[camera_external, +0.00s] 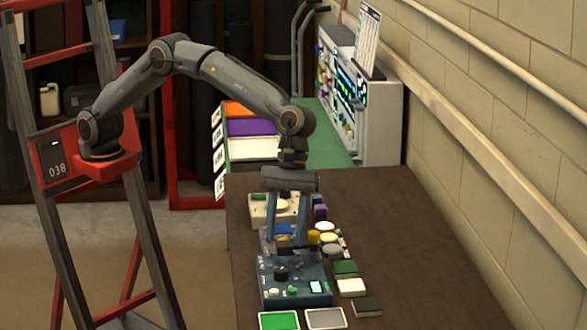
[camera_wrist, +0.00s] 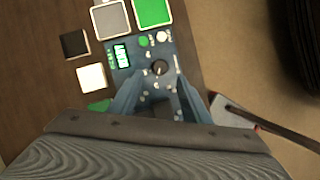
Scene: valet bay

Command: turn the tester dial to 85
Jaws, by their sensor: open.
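The tester is a blue-grey box (camera_external: 290,292) on the dark brown table. It also shows in the wrist view (camera_wrist: 142,74). Its dial is a dark round knob (camera_external: 281,272) on the top face, also seen in the wrist view (camera_wrist: 159,68). A small lit display (camera_wrist: 121,55) sits beside the dial; its reading is too small to tell. My gripper (camera_external: 286,238) is open and points down above the tester. In the wrist view the fingers (camera_wrist: 158,92) are spread, with the dial just beyond their tips, between their lines. Nothing is held.
Green (camera_external: 279,321) and grey (camera_external: 325,318) square pads lie at the tester's front. Green, white (camera_external: 351,287) and dark blocks lie to its right. Round yellow and white pieces (camera_external: 326,227) and other boxes stand behind it. A block wall runs along the right.

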